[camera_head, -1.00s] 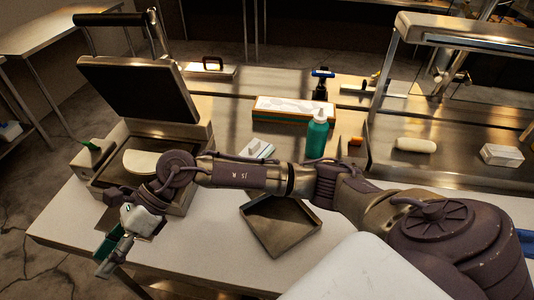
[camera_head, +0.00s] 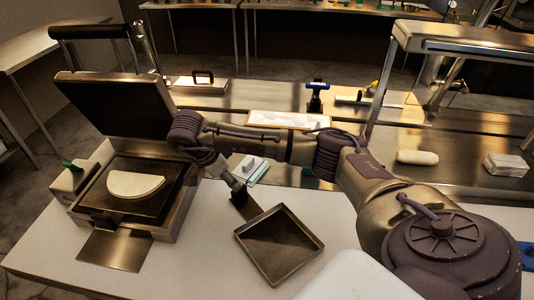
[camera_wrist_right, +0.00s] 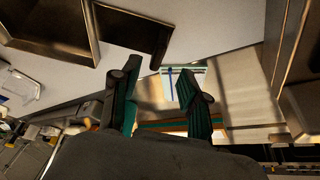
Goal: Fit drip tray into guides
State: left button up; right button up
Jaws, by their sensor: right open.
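The drip tray (camera_head: 278,246), a shallow square dark metal pan with a flat tab at its upper left corner, lies on the white counter. Its edge and tab also show at the upper left of the right wrist view (camera_wrist_right: 150,42). My right gripper (camera_head: 236,184) is close to the tab in the head view, partly hidden by my wrist. In the wrist view its green-padded fingers (camera_wrist_right: 157,70) are apart, with nothing held between them. The griddle (camera_head: 125,205) stands at the left with its lid up. I cannot make out the guides. My left gripper is out of view.
A folded tortilla (camera_head: 135,184) lies on the griddle plate. A flat metal plate (camera_head: 115,250) sticks out at the griddle's front. The counter between griddle and tray is clear.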

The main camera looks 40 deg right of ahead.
jog(key=p+x, duration=0.2)
jog(key=x, duration=0.3)
jog(key=shift+s+f+p, duration=0.2)
jog(key=shift+p, duration=0.15)
jog(key=shift+d+f, duration=0.2)
jog(key=shift+f, duration=0.05)
grip_shut()
